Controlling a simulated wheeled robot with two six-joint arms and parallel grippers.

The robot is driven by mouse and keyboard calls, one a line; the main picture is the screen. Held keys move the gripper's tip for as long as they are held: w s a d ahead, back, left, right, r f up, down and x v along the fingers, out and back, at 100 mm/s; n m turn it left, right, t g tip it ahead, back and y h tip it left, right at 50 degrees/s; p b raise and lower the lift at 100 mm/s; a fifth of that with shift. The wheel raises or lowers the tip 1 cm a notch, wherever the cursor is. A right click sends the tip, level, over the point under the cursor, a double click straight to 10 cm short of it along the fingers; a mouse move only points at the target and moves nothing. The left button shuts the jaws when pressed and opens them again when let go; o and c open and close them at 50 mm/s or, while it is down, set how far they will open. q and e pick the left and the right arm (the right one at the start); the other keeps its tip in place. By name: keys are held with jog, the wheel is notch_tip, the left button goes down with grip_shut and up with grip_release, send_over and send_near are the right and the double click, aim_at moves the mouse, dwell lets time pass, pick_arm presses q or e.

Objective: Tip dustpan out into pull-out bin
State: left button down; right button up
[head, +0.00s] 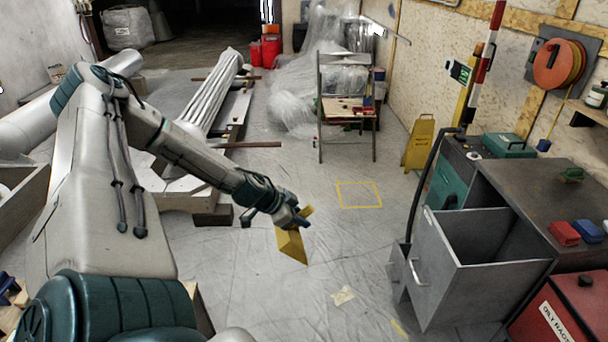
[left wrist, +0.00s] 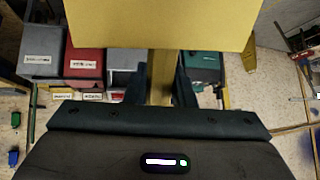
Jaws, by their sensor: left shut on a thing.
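The yellow dustpan (head: 291,245) hangs tilted from my left gripper (head: 290,218) in the head view, in the air over the sheeted floor. In the left wrist view the dustpan (left wrist: 160,22) fills the top, and its handle runs down between the two fingers of my left gripper (left wrist: 161,85), which is shut on it. I cannot see whether anything lies in the pan. The grey pull-out bin (head: 455,285) stands open at the right of the head view, apart from the dustpan and to its right. My right gripper is in neither view.
A dark-topped cabinet (head: 540,180) stands behind the bin, with red and blue boxes on top. A red oily-rags bin (head: 565,310) is at the lower right. A yellow floor sign (head: 419,143) stands farther back. The floor between dustpan and bin is mostly clear.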

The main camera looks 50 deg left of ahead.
pick_arm(q)
jog(key=shift+a+r+t, duration=0.25)
jog(key=shift+r+t, duration=0.1)
jog(key=shift+t, duration=0.05)
jog(key=shift+a+h, duration=0.2)
jog(key=shift+h, duration=0.1)
jog(key=shift+r+t+h, duration=0.1)
jog(key=shift+t+h, duration=0.3)
jog(key=shift+t, duration=0.6)
